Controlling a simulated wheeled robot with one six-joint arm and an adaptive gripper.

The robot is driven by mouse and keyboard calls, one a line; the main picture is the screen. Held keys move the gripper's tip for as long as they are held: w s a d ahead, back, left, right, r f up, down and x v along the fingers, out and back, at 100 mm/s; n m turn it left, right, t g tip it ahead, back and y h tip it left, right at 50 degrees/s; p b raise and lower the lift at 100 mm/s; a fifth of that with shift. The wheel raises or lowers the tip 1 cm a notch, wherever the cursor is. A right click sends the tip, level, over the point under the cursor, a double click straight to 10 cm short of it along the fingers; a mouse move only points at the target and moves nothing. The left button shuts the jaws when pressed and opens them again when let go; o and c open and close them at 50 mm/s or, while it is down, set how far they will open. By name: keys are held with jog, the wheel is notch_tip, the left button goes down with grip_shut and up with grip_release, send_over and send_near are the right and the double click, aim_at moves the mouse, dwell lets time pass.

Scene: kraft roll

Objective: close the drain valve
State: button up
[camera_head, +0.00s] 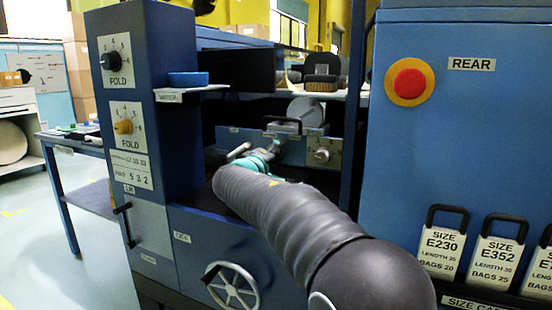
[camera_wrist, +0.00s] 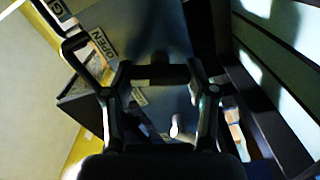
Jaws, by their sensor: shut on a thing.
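My gripper (camera_head: 275,146) reaches into the recess of the blue machine in the head view, its teal part showing beyond my dark arm. In the wrist view my gripper (camera_wrist: 160,78) is shut on a dark bar handle (camera_wrist: 160,73) that spans between its two fingers. A label reading OPEN (camera_wrist: 103,42) is on the grey surface just up and left of the bar. In the head view a black handle (camera_head: 283,119) shows just above my gripper, and a silver lever (camera_head: 238,151) to its left. I cannot tell for sure which part is the drain valve.
A second black handle (camera_wrist: 75,45) stands left of my gripper in the wrist view. A round knob (camera_head: 322,155) is right of my gripper. The blue control column (camera_head: 135,200) with dials stands left, the blue cabinet with a red button (camera_head: 409,83) right. A handwheel (camera_head: 232,287) is below.

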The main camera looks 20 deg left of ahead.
jog(key=n, duration=0.6)
jog(key=shift+f+n+p, duration=0.15)
jog(key=shift+n+p, duration=0.15)
jog(key=shift+p, duration=0.05)
jog(key=n+p, duration=0.2)
jog(key=n, duration=0.4)
jog(key=shift+f, duration=0.15)
jog(key=o, duration=1.2)
jog(key=shift+c, duration=0.2)
jog(key=shift+d, duration=0.1)
jog(key=s, duration=0.8)
jog(key=s+a, duration=0.1)
jog(key=s, duration=0.3)
